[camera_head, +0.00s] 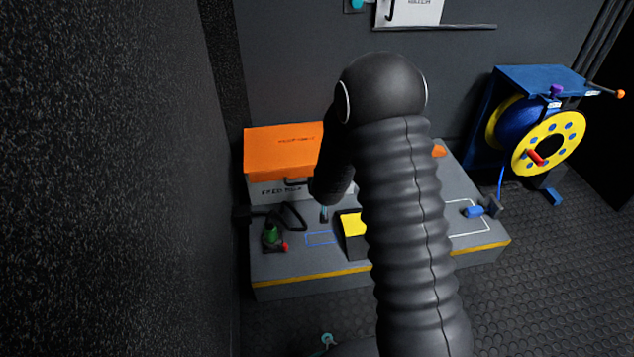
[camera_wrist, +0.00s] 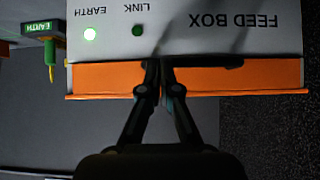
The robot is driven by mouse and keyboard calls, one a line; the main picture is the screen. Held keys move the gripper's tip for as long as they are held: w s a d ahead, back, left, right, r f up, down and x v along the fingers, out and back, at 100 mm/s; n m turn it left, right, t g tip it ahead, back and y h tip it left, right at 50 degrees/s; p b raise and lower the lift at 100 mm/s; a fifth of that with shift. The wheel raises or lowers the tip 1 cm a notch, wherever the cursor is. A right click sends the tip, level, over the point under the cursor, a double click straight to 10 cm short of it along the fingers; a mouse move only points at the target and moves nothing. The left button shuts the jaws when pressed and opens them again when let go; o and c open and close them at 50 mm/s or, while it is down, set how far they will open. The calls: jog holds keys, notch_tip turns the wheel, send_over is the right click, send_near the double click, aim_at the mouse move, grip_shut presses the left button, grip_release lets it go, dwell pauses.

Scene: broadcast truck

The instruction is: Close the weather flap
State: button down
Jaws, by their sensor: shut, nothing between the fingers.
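The feed box (camera_head: 262,190) stands on a grey platform, with an orange flap (camera_head: 280,145) along its top. In the wrist view, which is upside down, the box's pale lettered face (camera_wrist: 225,45) shows with the flap (camera_wrist: 225,80) as an orange strip along its edge. My gripper (camera_wrist: 161,72) is shut and empty, its fingertips overlapping the strip and the face's edge. I cannot tell whether they touch. The flap's exact angle is unclear. My arm hides the right part of the box in the head view.
A green connector (camera_head: 271,233), a yellow-topped block (camera_head: 352,224) and a blue plug (camera_head: 473,212) sit on the platform (camera_head: 300,282). A yellow and blue cable reel (camera_head: 520,155) stands at right. A dark wall rises close on the left.

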jog(key=shift+s+f+t, duration=0.15)
jog(key=shift+f+t, duration=0.15)
jog(key=shift+f, duration=0.45)
jog(key=shift+b, duration=0.3)
jog(key=shift+s, duration=0.15)
jog(key=r+v, duration=0.1)
jog(key=v, duration=1.1)
jog(key=shift+d, duration=0.15)
